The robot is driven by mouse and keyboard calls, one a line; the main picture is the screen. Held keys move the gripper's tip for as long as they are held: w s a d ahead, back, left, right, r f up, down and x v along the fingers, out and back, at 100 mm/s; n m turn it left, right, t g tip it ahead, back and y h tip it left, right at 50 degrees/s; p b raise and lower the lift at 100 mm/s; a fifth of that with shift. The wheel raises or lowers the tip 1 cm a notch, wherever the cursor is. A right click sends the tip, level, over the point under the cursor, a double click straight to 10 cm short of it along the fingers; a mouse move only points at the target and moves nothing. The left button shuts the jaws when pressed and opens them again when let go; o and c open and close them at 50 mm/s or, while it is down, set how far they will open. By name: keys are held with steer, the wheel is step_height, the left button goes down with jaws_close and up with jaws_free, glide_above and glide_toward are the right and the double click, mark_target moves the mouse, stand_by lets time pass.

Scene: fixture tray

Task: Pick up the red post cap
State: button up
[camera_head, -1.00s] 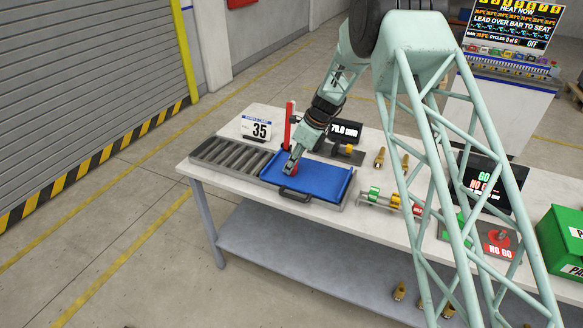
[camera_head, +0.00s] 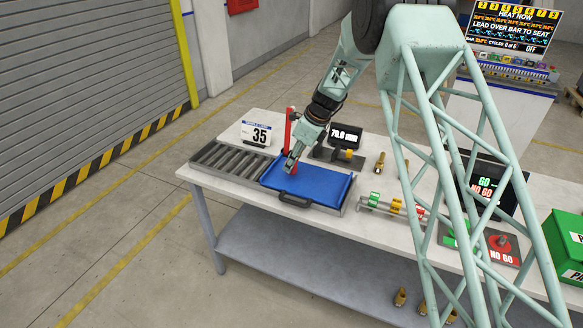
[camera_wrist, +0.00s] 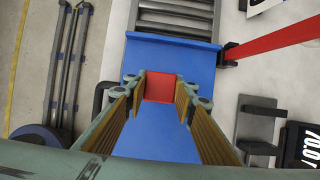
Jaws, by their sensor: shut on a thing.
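The red post cap (camera_wrist: 160,87) shows as a red square between my fingertips in the wrist view, over the blue tray (camera_wrist: 170,56). My gripper (camera_wrist: 160,90) is shut on it, with one finger along each side. In the head view my gripper (camera_head: 288,167) points down over the left part of the blue tray (camera_head: 325,182), and its fingers mostly hide the cap. I cannot tell whether the cap is clear of the tray surface.
A red upright post (camera_head: 289,125) stands behind the tray. Rollers (camera_head: 232,158) lie left of it. A display reading 70.0 mm (camera_head: 346,134), a number 35 sign (camera_head: 256,133) and a coloured gauge bar (camera_head: 390,205) stand near. A black handle (camera_head: 295,199) is at the tray's front edge.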

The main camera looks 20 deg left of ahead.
steer(key=s+d, duration=0.3)
steer(key=s, duration=0.1)
steer(key=s+d+r+b, duration=0.1)
steer(key=s+d, duration=0.2)
steer(key=s, duration=0.1)
steer(key=s+d, duration=0.3)
steer(key=s, duration=0.1)
steer(key=shift+s+d+r, duration=0.25)
steer(key=shift+s+r, duration=0.1)
steer(key=shift+s, duration=0.05)
steer(key=shift+d+b, duration=0.15)
steer(key=shift+b, duration=0.15)
stand_by(1.1)
steer(key=shift+w+d+f+n, duration=0.1)
steer(key=shift+w+d+n, duration=0.05)
steer(key=shift+d+n, duration=0.35)
steer(key=d+n+g+h+b, duration=0.2)
steer(key=d+n, duration=0.7)
steer(key=d, duration=1.2)
steer(key=s+d+n+g+h+b, duration=0.1)
steer(key=d+n+b, duration=0.4)
steer(key=d, duration=1.6)
steer(key=n+g+h, duration=0.1)
steer(key=n, duration=0.3)
steer(key=shift+d+g+h, duration=0.15)
steer(key=shift+g+h, duration=0.15)
steer(key=shift+g, duration=0.1)
steer(key=shift+d, duration=0.1)
